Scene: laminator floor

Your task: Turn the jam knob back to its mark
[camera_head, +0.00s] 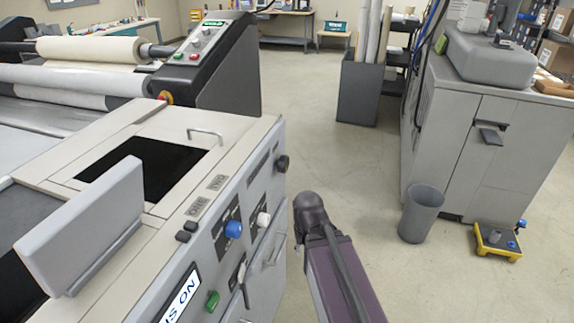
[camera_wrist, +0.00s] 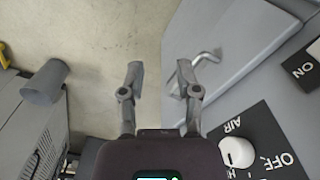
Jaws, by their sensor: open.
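The machine's side panel carries a blue knob (camera_head: 233,229), a white knob (camera_head: 263,219) and a black knob (camera_head: 282,163). I cannot read which of them is the jam knob, and no mark is legible. In the wrist view the white knob (camera_wrist: 236,152) sits beside lettering that reads AIR and OFF. My gripper (camera_wrist: 159,76) is open and empty, pointing down past the panel toward the floor. Its right finger is close to a bent metal door handle (camera_wrist: 207,57); I cannot tell whether they touch. In the head view my arm hides my gripper.
A green switch (camera_head: 212,301) and a small lever (camera_head: 241,273) are lower on the panel. A grey bin (camera_head: 421,214) and a yellow-based device (camera_head: 497,242) stand on the floor at right, by a grey cabinet machine (camera_head: 466,150). The floor between the machines is clear.

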